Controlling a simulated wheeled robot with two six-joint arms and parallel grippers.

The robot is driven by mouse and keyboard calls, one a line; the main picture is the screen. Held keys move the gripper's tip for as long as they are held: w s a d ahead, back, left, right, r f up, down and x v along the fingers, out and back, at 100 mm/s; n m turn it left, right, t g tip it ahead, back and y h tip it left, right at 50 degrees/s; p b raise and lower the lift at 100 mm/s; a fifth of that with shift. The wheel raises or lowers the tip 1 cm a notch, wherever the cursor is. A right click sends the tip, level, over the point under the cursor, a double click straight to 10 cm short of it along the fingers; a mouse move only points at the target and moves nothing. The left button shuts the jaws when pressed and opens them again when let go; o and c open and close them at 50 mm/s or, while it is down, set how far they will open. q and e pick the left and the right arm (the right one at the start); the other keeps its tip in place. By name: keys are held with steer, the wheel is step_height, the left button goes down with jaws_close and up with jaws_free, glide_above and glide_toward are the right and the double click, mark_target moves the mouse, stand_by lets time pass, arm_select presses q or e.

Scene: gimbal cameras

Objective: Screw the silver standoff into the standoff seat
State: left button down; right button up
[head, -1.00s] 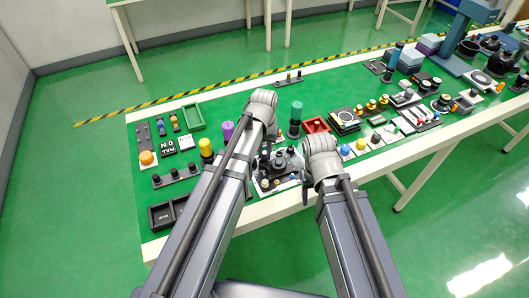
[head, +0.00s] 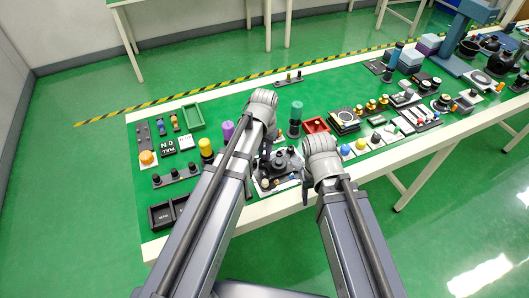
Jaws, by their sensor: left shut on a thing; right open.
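My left gripper (head: 265,152) points down over the table beside a black round fixture (head: 283,163) on a white plate. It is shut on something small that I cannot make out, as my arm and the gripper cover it. My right gripper (head: 306,192) is open, to the right of that fixture and near the table's front edge, mostly hidden by its own wrist. I cannot pick out the silver standoff or the standoff seat for certain. Small parts (head: 266,183) lie at the front of the white plate.
The green-topped table (head: 235,108) is crowded. A teal-topped cylinder (head: 296,112) and a red tray (head: 316,125) stand behind the fixture. A yellow cylinder (head: 206,148) and a purple one (head: 228,130) stand left. A green tray (head: 193,117) lies at the back left.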

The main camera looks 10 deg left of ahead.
mark_target(264, 152)
arm_select(q)
steer(key=m, duration=0.4)
steer(key=shift+m, duration=0.3)
steer(key=shift+f, duration=0.1)
steer(key=c, duration=1.1)
jaws_free()
steer(key=o, duration=0.3)
steer(key=shift+o, duration=0.4)
steer(key=shift+r+p, duration=0.55)
step_height(264, 152, up, 7)
steer(key=p, duration=0.7)
